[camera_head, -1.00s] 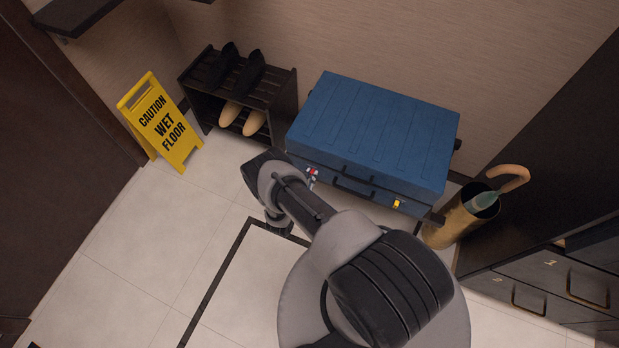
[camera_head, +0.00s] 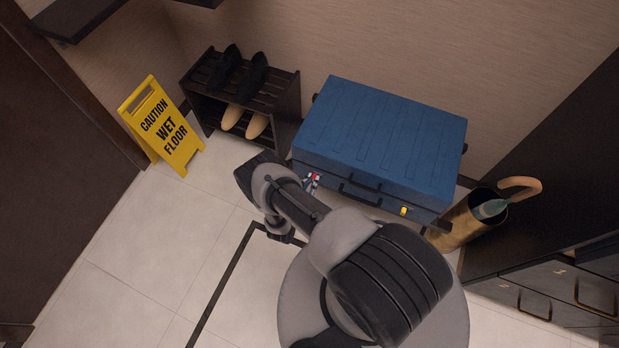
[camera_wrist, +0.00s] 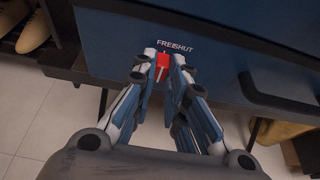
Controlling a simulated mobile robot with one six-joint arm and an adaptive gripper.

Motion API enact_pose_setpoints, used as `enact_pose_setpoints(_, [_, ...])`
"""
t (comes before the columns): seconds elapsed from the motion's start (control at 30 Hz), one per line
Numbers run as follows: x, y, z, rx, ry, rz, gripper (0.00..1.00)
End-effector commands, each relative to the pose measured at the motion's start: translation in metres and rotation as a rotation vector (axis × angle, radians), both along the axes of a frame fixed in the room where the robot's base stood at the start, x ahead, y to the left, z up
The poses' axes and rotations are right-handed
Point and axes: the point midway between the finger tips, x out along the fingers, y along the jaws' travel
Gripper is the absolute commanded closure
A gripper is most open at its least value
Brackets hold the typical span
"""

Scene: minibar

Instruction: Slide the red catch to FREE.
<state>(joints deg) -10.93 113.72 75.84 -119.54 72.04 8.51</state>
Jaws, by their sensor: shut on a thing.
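The red catch (camera_wrist: 162,63) is on the front face of the blue suitcase (camera_wrist: 215,52), just below the white lettering "FREE" and "SHUT" (camera_wrist: 175,45). My gripper (camera_wrist: 162,70) is at the catch in the wrist view, with a fingertip on each side of it, shut on it. Which word the catch lines up with is hard to tell; it sits below the middle of the lettering. In the head view the suitcase (camera_head: 385,130) lies on a low stand, and my gripper (camera_head: 312,180) reaches its left front, with a bit of red showing.
A yellow catch (camera_head: 404,211) and a dark handle (camera_head: 360,193) are on the suitcase front. A shoe rack (camera_head: 285,100) and a wet-floor sign (camera_head: 165,130) stand left. An umbrella stand (camera_head: 465,222) stands right. The tiled floor (camera_head: 150,235) at left is open.

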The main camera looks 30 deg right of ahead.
Motion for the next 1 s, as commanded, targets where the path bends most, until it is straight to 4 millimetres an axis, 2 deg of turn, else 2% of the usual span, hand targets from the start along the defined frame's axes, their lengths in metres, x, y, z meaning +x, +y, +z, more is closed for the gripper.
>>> enact_pose_setpoints(0.03, [0.007, 0.004, 0.000, 0.008, -0.007, 0.012, 1.00])
enact_pose_setpoints(0.13, [0.008, 0.004, 0.000, 0.009, -0.008, 0.013, 1.00])
enact_pose_setpoints(0.17, [0.008, 0.004, 0.000, 0.009, -0.009, 0.014, 0.86])
enact_pose_setpoints(0.43, [0.008, 0.004, 0.000, 0.008, -0.008, 0.012, 0.68])
enact_pose_setpoints(0.77, [0.005, 0.004, 0.001, 0.006, -0.006, 0.008, 0.67])
enact_pose_setpoints(0.87, [0.002, 0.009, 0.003, 0.006, -0.005, 0.011, 0.67])
enact_pose_setpoints(1.0, [-0.010, 0.027, 0.012, 0.006, -0.005, 0.016, 0.67])
